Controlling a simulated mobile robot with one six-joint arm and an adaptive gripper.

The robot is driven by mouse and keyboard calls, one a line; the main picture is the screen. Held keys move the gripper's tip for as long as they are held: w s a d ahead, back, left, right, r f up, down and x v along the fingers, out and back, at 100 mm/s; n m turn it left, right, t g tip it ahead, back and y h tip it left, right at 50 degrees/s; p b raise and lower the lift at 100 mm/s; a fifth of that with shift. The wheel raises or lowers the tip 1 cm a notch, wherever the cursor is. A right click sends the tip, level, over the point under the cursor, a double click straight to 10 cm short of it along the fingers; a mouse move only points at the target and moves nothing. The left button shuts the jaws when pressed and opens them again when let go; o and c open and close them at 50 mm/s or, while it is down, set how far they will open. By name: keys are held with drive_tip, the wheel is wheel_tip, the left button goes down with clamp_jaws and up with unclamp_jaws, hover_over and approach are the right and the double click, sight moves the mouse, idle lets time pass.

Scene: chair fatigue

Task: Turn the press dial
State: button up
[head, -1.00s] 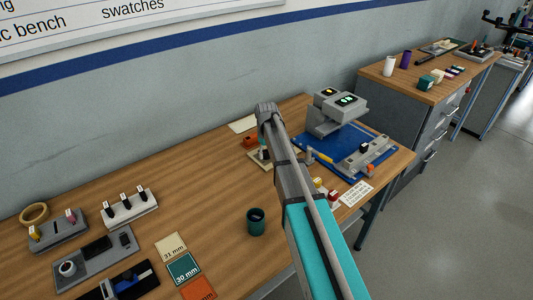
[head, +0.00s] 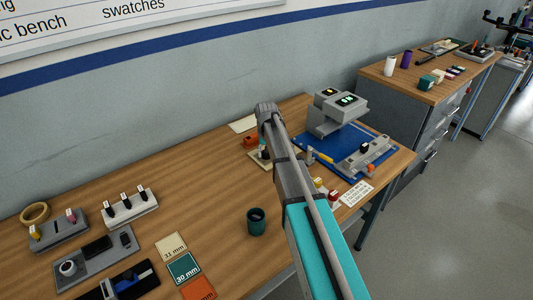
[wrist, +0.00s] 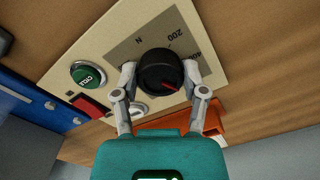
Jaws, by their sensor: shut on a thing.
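The press dial (wrist: 158,72) is a round black knob with a red pointer line, on a cream panel (wrist: 68,66) with a grey scale plate. The plate reads "N", "200" and a partly hidden "400". The red line points down and right in the wrist view, below the 400 mark. My gripper (wrist: 160,82) is shut on the dial, one finger on each side. In the head view my arm hides the dial and most of the panel, and the fingertips do not show clearly.
On the panel are a green button (wrist: 87,75) and a red display (wrist: 90,105). An orange object (wrist: 178,130) lies beside it. A blue base with a grey press (head: 338,108) stands to the right. A dark green cup (head: 256,222) stands in front, with bare bench around it.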

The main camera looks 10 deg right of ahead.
drive_tip(key=o, duration=1.1)
drive_tip(key=shift+o, duration=0.2)
drive_tip(key=shift+n, duration=0.4)
drive_tip(key=shift+n, duration=2)
drive_tip(key=n, duration=0.5)
drive_tip(key=shift+d, duration=0.1)
wheel_tip(320, 180, up, 14)
drive_tip(key=p, duration=1.4)
drive_tip(key=s+f+m+b, duration=0.2)
drive_tip(key=s+m, duration=0.2)
drive_tip(key=s, duration=1)
drive_tip(key=s+f+m+b, duration=0.2)
drive_tip(key=s+m, duration=0.2)
drive_tip(key=s, duration=1)
drive_tip(key=shift+a+f+m+b, duration=0.35)
drive_tip(key=shift+m, duration=0.05)
